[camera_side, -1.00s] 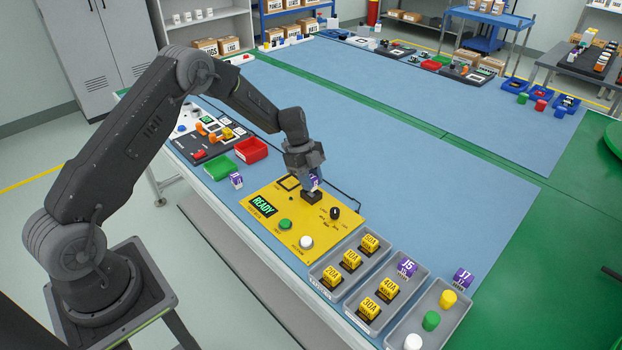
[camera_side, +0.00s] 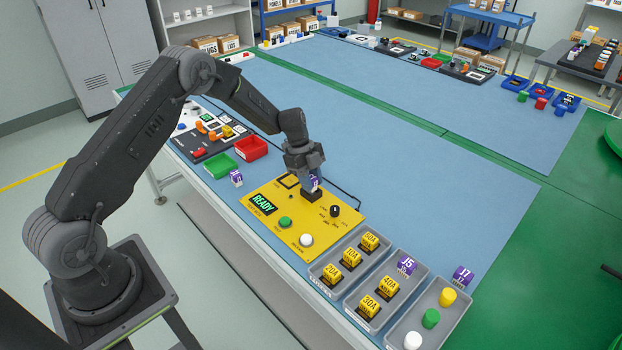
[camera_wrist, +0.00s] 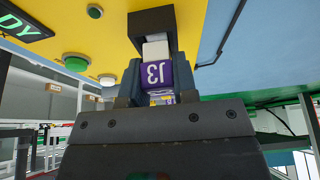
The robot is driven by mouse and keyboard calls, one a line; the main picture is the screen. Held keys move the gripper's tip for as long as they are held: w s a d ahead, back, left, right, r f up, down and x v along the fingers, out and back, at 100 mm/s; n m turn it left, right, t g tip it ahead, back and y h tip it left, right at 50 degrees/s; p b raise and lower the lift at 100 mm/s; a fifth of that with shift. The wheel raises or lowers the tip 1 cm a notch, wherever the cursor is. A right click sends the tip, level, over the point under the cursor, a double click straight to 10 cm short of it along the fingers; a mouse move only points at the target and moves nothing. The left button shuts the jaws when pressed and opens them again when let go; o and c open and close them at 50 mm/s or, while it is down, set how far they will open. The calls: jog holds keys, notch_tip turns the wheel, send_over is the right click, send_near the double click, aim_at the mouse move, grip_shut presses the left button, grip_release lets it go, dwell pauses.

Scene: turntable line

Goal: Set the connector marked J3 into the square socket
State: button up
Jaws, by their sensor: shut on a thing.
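My gripper (camera_side: 312,182) is shut on the purple connector marked J3 (camera_wrist: 156,74), over the yellow panel (camera_side: 262,228). In the wrist view the connector sits between the two fingers, with its white end at the mouth of a black block-shaped socket (camera_wrist: 152,20). In the side view this black socket (camera_side: 311,196) stands on the panel directly below the gripper. How deep the white end sits, and the shape of the opening, cannot be told. A flat black square frame (camera_side: 288,182) lies on the panel to the left of the socket.
The panel has a READY display (camera_side: 262,204), a green button (camera_side: 285,222), a white button (camera_side: 306,240) and a black knob (camera_side: 334,211). Grey trays (camera_side: 378,322) hold yellow blocks and a J5 connector (camera_side: 406,265). A J7 connector (camera_side: 463,276) stands nearby.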

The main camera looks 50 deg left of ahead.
jog(key=shift+f, duration=0.25)
jog(key=o, duration=1)
jog(key=shift+c, duration=0.2)
jog(key=v, duration=1.3)
jog(key=shift+a+r, duration=0.2)
jog(key=shift+r, duration=0.1)
